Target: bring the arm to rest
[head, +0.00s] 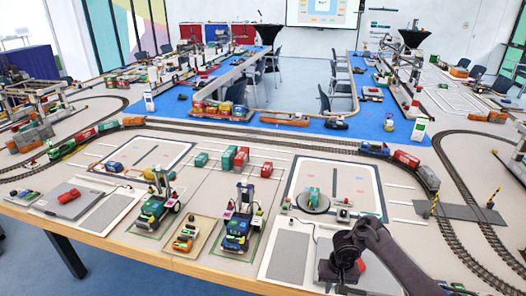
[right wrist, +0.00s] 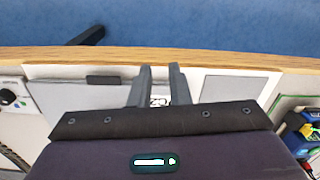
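My right arm comes in from the lower right of the head view, and its dark gripper (head: 345,272) hangs over the front right part of the table (head: 150,236). In the right wrist view the two grey fingers of the gripper (right wrist: 160,72) stand a small gap apart, with a pale panel showing between them and nothing held. The fingers point toward the table's wooden front edge (right wrist: 230,57). Whether the fingertips touch the table cannot be told. My left arm and gripper are not in view.
Two toy vehicles with tall masts, a green one (head: 157,205) and a blue one (head: 239,222), stand left of the gripper. A small tray (head: 190,236) lies between them. A round grey turntable (head: 313,203) and curved train tracks (head: 470,215) lie beyond and to the right.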

